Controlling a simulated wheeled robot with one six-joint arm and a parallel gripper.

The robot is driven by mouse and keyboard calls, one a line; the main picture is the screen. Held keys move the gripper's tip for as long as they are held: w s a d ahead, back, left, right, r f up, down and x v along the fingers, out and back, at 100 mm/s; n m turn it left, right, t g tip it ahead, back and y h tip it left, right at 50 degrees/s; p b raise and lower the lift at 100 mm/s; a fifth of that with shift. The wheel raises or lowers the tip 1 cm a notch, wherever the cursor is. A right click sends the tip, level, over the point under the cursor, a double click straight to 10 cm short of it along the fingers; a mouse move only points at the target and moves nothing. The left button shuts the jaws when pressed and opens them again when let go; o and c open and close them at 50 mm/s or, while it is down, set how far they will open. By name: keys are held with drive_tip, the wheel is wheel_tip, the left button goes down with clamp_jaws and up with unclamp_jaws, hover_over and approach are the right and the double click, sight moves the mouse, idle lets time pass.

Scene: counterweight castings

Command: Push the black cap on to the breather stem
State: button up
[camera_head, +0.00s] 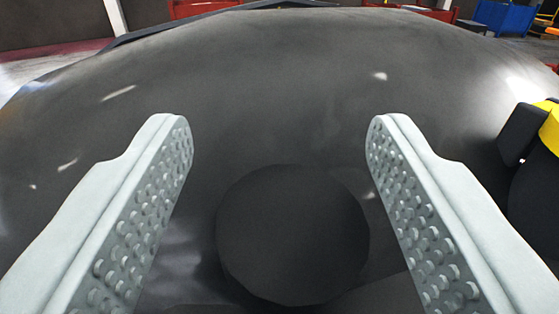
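My gripper (280,140) is open, with its two pale grey, studded fingers spread wide apart. A black round cap (292,236) shows below and between the fingers, near the bottom middle of the view. Neither finger visibly touches it. I see the cap's flat round face; its sides are mostly hidden. I cannot make out the breather stem, and I cannot tell whether the cap sits on it.
A large dark, rounded casting (270,90) fills most of the view. A black and yellow part (537,150) stands close by my right finger. Red bins (205,8) and a blue bin (503,17) stand far behind.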

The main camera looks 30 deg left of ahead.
drive_tip(key=shift+o, duration=0.4)
drive_tip(key=v, duration=1.7)
drive_tip(key=shift+s, duration=0.2)
drive_tip(key=shift+d, duration=0.15)
drive_tip(key=s+d+f+m+t+h, duration=0.15)
drive_tip(key=s+d, duration=0.25)
drive_tip(key=d, duration=0.6)
drive_tip(key=s+d+f+m+h, duration=0.2)
drive_tip(key=s+d+h, duration=0.15)
drive_tip(key=d, duration=0.75)
drive_tip(key=s+d+f+m+h, duration=0.1)
drive_tip(key=s+d+f+h, duration=0.1)
drive_tip(key=s+d+f, duration=0.3)
drive_tip(key=s+d+f+m+h, duration=0.2)
drive_tip(key=s+d+f, duration=0.4)
drive_tip(key=s+d, duration=0.4)
drive_tip(key=shift+s+d+t+h, duration=0.35)
drive_tip(key=shift+s+t+h, duration=0.15)
drive_tip(key=shift+s, duration=0.2)
